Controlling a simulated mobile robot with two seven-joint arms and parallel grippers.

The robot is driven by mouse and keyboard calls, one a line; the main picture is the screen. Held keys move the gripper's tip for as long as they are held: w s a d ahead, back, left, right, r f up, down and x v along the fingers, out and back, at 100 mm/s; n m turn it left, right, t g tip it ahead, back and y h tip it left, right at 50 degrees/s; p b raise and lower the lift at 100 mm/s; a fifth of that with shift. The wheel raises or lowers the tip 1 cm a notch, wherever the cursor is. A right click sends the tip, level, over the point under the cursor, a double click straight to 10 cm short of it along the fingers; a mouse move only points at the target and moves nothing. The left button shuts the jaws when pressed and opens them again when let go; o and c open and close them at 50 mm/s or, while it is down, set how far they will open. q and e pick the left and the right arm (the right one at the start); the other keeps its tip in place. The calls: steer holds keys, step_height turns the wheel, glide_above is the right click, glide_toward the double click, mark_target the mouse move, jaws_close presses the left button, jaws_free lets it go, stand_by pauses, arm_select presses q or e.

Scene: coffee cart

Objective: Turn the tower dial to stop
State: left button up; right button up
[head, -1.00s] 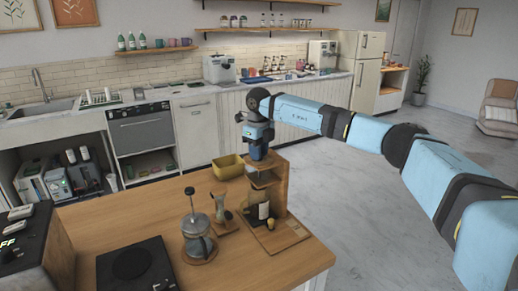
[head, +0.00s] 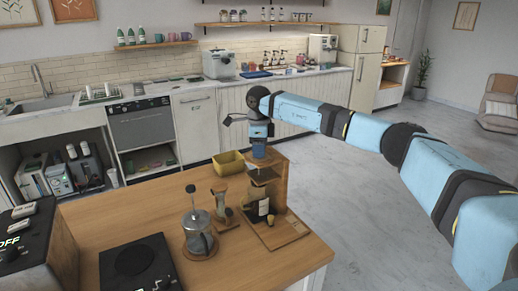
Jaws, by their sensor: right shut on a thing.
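The wooden tower (head: 279,190) stands on the right part of the wooden cart top, with a dark bottle (head: 264,207) at its lower shelf. My right gripper (head: 260,152) reaches in from the right and points down at the tower's top. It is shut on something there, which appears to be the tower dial. The dial is hidden behind the gripper, so I cannot read its setting. My left gripper is out of view.
A French press (head: 198,238) stands on the cart top (head: 135,212) left of the tower, and a small hourglass-shaped glass item (head: 221,205) stands between them. A black hot plate (head: 138,268) and a box reading OFF (head: 35,262) are at left.

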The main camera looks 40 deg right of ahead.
steer(key=shift+r, duration=0.1)
stand_by(0.3)
steer(key=o, duration=0.9)
steer(key=shift+o, duration=0.2)
step_height(320, 180, up, 14)
steer(key=b, duration=0.1)
